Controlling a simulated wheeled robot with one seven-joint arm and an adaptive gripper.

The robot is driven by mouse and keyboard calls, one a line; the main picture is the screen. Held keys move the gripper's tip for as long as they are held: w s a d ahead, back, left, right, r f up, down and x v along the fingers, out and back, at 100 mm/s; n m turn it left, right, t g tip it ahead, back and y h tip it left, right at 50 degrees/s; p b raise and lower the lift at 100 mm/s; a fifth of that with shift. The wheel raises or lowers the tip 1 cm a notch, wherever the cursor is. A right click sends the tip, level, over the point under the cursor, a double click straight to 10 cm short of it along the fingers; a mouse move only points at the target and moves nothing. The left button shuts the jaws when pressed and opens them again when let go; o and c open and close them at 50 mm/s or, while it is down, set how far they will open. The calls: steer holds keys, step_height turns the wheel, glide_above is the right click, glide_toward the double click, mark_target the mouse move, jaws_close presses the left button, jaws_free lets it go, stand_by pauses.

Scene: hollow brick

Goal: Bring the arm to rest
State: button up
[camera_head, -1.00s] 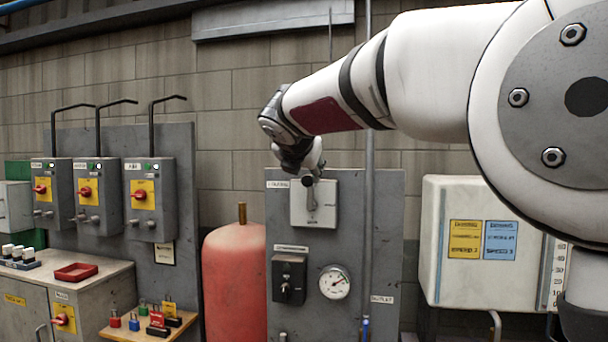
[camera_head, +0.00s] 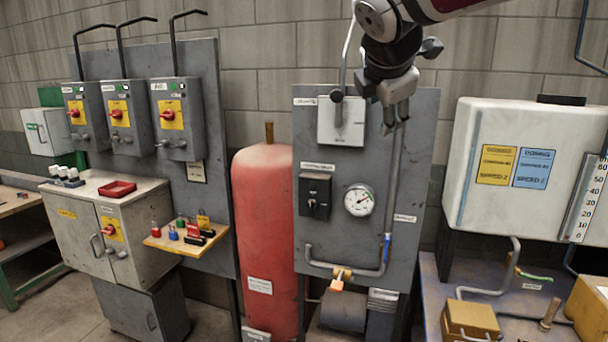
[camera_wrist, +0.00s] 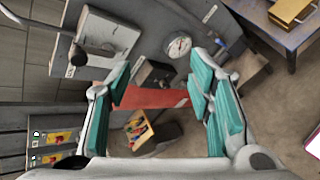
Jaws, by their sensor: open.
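My gripper (camera_head: 396,116) hangs from the top of the head view, in front of the upper right of the grey panel. Its fingers point down, and I see nothing held in it. In the wrist view my gripper (camera_wrist: 160,105) has its two teal-padded fingers spread wide apart, with no object between them. The grey panel (camera_head: 420,180) carries a light box with a lever (camera_head: 340,120), a dark switch box (camera_head: 315,196) and a round gauge (camera_head: 359,200).
A red tank (camera_head: 262,220) stands left of the panel. Three switch boxes (camera_head: 122,118) with black pipes hang farther left, above a cabinet (camera_head: 75,215) and a small shelf with padlocks (camera_head: 186,238). A white tank (camera_head: 500,185) and a bench (camera_head: 432,285) are at the right.

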steer(key=s+d+f+m+g+y, duration=0.1)
steer(key=s+f+m, duration=0.6)
steer(key=s, duration=0.3)
steer(key=s+d+f+m+g+y, duration=0.1)
steer(key=s+d+f+m+g, duration=0.1)
steer(key=s+f+m, duration=0.5)
steer(key=s+d+f+m+g, duration=0.1)
steer(key=s+f+m+g, duration=0.1)
steer(key=s+f+m, duration=0.5)
steer(key=s, duration=0.6)
steer(key=shift+d+y+b, duration=0.2)
steer(key=shift+y+b, duration=0.15)
steer(key=shift+y, duration=0.05)
